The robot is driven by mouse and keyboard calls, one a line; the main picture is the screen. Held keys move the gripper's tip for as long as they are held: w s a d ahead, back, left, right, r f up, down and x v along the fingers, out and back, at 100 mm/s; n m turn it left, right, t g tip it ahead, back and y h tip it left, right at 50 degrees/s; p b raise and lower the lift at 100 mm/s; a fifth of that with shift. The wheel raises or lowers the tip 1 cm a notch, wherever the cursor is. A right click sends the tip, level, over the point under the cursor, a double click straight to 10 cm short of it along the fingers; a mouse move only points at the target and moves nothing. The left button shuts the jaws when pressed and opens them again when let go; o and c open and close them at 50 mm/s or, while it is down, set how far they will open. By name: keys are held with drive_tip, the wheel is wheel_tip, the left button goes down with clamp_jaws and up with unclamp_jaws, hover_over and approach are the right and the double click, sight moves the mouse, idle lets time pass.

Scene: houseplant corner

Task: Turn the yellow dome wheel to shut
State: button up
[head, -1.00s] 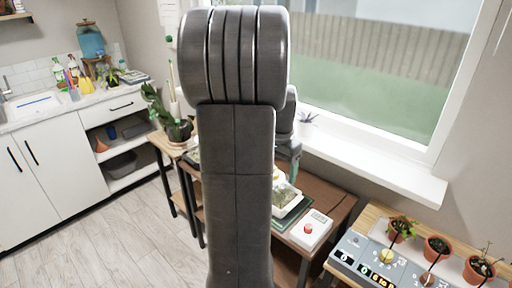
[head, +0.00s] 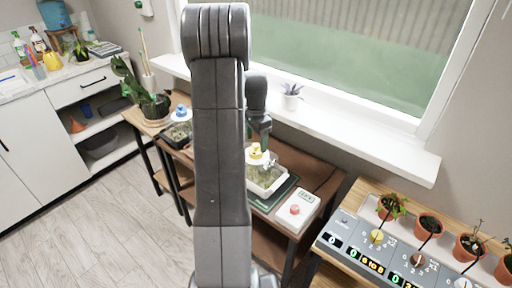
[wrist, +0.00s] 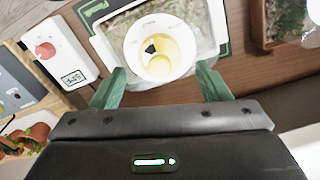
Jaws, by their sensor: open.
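The yellow dome wheel (head: 255,151) sits on top of a clear-lidded white tray (head: 268,188) of greenery. In the wrist view the wheel (wrist: 168,50) shows from above as a yellow round part on a white disc, with a dark mark on it. My gripper (wrist: 162,72) is open. Its two green fingers are spread apart, one on each side of the wheel's near edge in the picture, with nothing held. I cannot tell how high the fingertips are above the wheel. In the head view my arm partly hides the tray.
The tray stands on a dark green base (head: 283,193). A second tray with a blue knob (head: 181,111) stands further left. A grey control panel (head: 375,245) and potted plants (head: 428,224) are at right.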

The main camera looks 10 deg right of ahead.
sight(256, 144)
drive_tip(key=shift+f, duration=2.05)
drive_tip(key=c, duration=1)
drive_tip(key=shift+n, duration=0.9)
drive_tip(key=n, duration=0.3)
drive_tip(key=shift+b, duration=0.4)
drive_tip(key=shift+n+b, duration=0.3)
drive_tip(key=shift+n, duration=2.3)
